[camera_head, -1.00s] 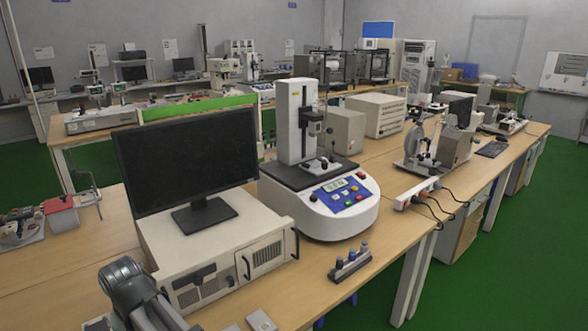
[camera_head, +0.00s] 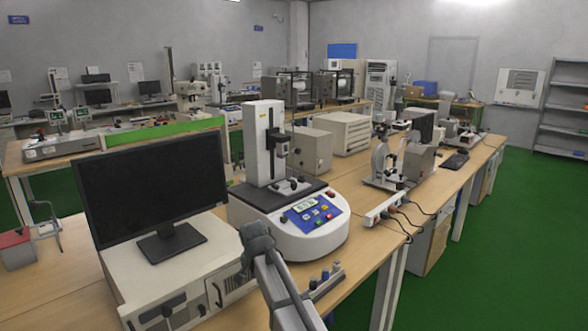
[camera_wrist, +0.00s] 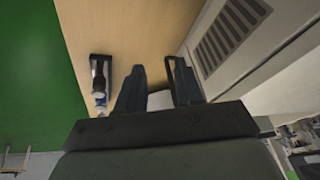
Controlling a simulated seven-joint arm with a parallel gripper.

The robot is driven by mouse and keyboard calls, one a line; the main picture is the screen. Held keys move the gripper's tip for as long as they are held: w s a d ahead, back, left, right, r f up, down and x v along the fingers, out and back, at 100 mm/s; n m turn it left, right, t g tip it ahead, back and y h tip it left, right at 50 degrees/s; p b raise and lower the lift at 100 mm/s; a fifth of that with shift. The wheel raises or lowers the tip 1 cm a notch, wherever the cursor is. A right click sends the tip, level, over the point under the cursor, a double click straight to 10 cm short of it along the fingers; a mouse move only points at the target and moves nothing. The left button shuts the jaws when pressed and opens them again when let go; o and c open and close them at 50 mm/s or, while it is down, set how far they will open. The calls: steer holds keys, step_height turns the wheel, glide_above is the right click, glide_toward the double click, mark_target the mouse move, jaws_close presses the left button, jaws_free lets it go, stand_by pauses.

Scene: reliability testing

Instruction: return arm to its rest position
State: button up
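My gripper (camera_wrist: 157,66) shows in the wrist view with its two dark fingers apart. Wood tabletop and part of a flat white piece (camera_wrist: 160,100) show in the gap, and nothing is held. In the head view my grey arm (camera_head: 272,280) rises from the bottom edge, in front of the round-based test machine (camera_head: 300,238).
A small dark holder with pegs (camera_head: 326,281) stands on the table just right of my arm; it also shows in the wrist view (camera_wrist: 100,75). A white case (camera_head: 130,285) bearing a monitor (camera_head: 150,185) stands at left. Green floor (camera_head: 500,260) is clear at right.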

steer(key=w+d+m+t+h, duration=0.1)
steer(key=w+d+m, duration=0.3)
steer(key=d, duration=0.8)
steer(key=w+d+m+h, duration=0.1)
steer(key=w+d, duration=0.4)
steer(key=d, duration=0.7)
steer(key=s+d+f+m, duration=0.1)
steer(key=d+f, duration=0.5)
steer(key=d, duration=0.1)
steer(key=s+a+f+n+g, duration=0.1)
steer(key=s+f+n+g, duration=0.15)
steer(key=s+f, duration=1.1)
steer(key=s+f+n+g, duration=0.25)
steer(key=s+f, duration=0.75)
steer(key=f, duration=0.6)
steer(key=s+a+f+n+g, duration=0.1)
steer(key=s+f, duration=0.3)
steer(key=s, duration=0.7)
steer(key=s+a+f+n+g+y, duration=0.1)
steer(key=s+f+n+g, duration=0.1)
steer(key=s, duration=1)
steer(key=s+a+f+n+g+y, duration=0.1)
steer(key=s+f+g, duration=0.2)
steer(key=s+f, duration=0.3)
steer(key=s, duration=0.5)
steer(key=shift+s+g, duration=0.15)
steer(key=shift+g, duration=0.25)
steer(key=shift+f, duration=0.1)
